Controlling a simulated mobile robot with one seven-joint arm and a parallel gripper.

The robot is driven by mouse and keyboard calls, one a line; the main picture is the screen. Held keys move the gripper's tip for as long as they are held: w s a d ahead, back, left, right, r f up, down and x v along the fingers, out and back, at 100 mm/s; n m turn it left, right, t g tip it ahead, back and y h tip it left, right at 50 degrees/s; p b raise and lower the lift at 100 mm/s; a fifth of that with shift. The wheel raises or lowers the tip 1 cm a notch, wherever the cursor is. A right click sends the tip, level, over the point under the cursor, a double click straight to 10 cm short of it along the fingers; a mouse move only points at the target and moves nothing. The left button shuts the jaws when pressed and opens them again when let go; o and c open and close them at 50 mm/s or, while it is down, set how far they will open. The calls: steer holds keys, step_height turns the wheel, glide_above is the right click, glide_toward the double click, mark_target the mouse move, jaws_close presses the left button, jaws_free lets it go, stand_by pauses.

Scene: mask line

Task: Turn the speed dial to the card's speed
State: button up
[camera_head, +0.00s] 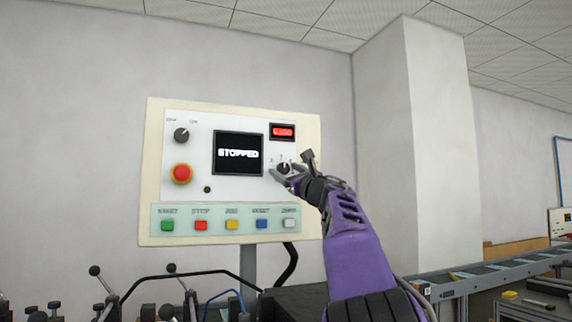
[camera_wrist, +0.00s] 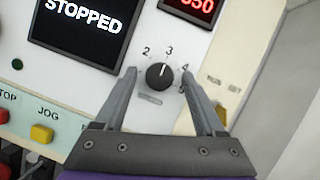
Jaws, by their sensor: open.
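The speed dial (camera_wrist: 160,75) is a round black knob on the cream control panel, with numbers 2, 3, 4 and a partly covered 5 around it. Its white mark points up, close to the 3. My gripper (camera_wrist: 159,72) is open, with one finger on each side of the dial; a gap shows on both sides. In the head view, my gripper (camera_head: 284,176) is at the panel's right side and partly covers the dial (camera_head: 283,167). I see no speed card in either view.
The panel (camera_head: 150,215) holds a screen (camera_head: 238,154) reading STOPPED, a red number display (camera_head: 283,132), a red emergency button (camera_head: 181,174) and a row of coloured buttons below. A second black knob (camera_head: 181,135) is at upper left. A conveyor (camera_head: 470,279) runs at right.

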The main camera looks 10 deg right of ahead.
steer(key=shift+w, duration=0.1)
steer(key=shift+c, duration=0.4)
jaws_close()
steer(key=shift+a, duration=0.1)
